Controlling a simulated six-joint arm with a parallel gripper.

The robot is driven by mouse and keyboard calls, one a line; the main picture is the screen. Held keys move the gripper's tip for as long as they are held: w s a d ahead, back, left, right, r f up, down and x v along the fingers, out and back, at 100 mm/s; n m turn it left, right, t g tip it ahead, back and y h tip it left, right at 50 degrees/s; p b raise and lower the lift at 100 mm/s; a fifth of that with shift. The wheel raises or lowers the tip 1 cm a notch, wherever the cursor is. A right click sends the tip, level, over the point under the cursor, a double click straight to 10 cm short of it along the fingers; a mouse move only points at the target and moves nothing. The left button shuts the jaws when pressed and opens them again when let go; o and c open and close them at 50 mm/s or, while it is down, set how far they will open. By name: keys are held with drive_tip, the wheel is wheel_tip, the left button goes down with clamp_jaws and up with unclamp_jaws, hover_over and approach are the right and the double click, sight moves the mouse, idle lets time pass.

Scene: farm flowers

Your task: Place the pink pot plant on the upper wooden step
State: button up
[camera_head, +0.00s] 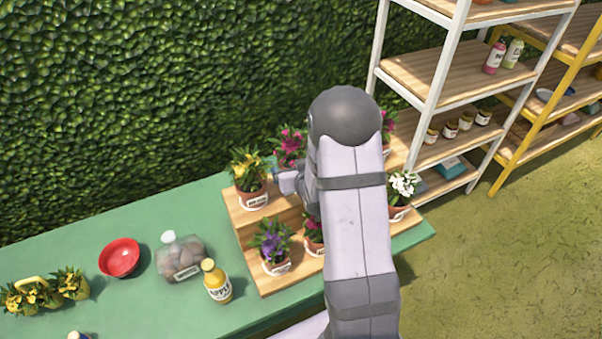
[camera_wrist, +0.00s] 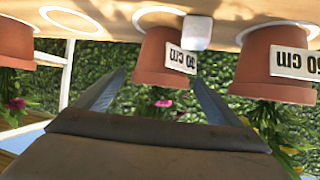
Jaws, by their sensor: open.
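Pink-flowered plants in terracotta pots show in the head view: one (camera_head: 289,143) at the back of the upper wooden step (camera_head: 262,217), one (camera_head: 314,232) on the lower step (camera_head: 295,279), partly behind my arm, and one (camera_head: 388,124) at the far right, mostly hidden. My gripper (camera_wrist: 158,78) is open and empty, mostly hidden by the arm in the head view. The wrist view is upside down. Its fingers point towards a labelled middle pot (camera_wrist: 148,60) with a pink flower; contact cannot be told.
A yellow-flowered pot (camera_head: 249,178) stands left on the upper step, a purple one (camera_head: 272,246) on the lower step, a white one (camera_head: 402,188) at right. A bare white ring (camera_wrist: 72,14) marks the step. A bottle (camera_head: 216,282) and bag (camera_head: 181,256) stand left.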

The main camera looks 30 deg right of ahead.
drive_tip(key=p+v, duration=0.1)
drive_tip(key=v, duration=0.6)
drive_tip(key=shift+r, duration=0.2)
drive_tip(key=shift+s+p, duration=0.1)
drive_tip(key=shift+p, duration=0.45)
drive_tip(key=p+v, duration=0.2)
drive_tip(key=p, duration=0.5)
drive_tip(key=shift+s, duration=0.2)
drive_tip(key=shift+a, duration=0.1)
